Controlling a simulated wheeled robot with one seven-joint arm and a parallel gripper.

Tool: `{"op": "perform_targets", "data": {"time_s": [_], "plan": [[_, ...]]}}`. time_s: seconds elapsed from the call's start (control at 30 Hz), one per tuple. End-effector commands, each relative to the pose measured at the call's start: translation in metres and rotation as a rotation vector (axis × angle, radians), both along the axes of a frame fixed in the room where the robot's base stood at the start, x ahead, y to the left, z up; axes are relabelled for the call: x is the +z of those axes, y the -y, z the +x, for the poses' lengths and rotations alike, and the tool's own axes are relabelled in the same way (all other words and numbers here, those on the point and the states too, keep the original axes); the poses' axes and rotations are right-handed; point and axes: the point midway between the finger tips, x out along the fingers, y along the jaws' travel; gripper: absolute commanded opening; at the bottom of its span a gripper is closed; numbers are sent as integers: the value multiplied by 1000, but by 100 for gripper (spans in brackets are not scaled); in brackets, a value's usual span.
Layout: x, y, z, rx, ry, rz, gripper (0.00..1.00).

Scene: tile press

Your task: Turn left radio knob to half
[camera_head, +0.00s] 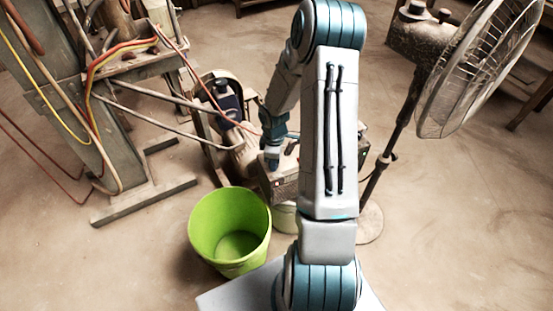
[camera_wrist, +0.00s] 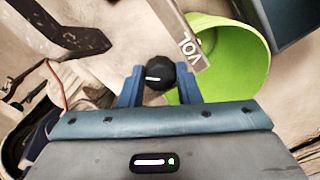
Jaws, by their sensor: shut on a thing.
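The left radio knob (camera_wrist: 157,74) is black and faceted with a white mark, in the middle of the wrist view. It sits between the two blue fingers of my gripper (camera_wrist: 159,70), which are shut on it. The white mark lies nearly level across the picture. The radio's panel (camera_wrist: 183,29) with the letters VOL shows right above the knob. In the head view the radio (camera_head: 286,187) stands behind the green bucket, partly hidden by my arm. My gripper (camera_head: 272,160) reaches down to its left part there. The knob itself cannot be made out in the head view.
A green bucket (camera_head: 204,225) stands in front of the radio and also shows in the wrist view (camera_wrist: 233,62). A standing fan (camera_head: 480,65) is at the right. A machine with hoses (camera_head: 75,115) is at the left. The floor at the lower left is clear.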

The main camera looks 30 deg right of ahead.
Motion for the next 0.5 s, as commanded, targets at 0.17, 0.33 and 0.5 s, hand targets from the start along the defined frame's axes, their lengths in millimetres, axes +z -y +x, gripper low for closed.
{"op": "perform_targets", "data": {"time_s": [0.17,0.33,0.5], "plan": [[0,-1,1,-166,2,0,7],[0,-1,0,-328,2,-1,7],[0,-1,0,-491,3,-1,7]]}}
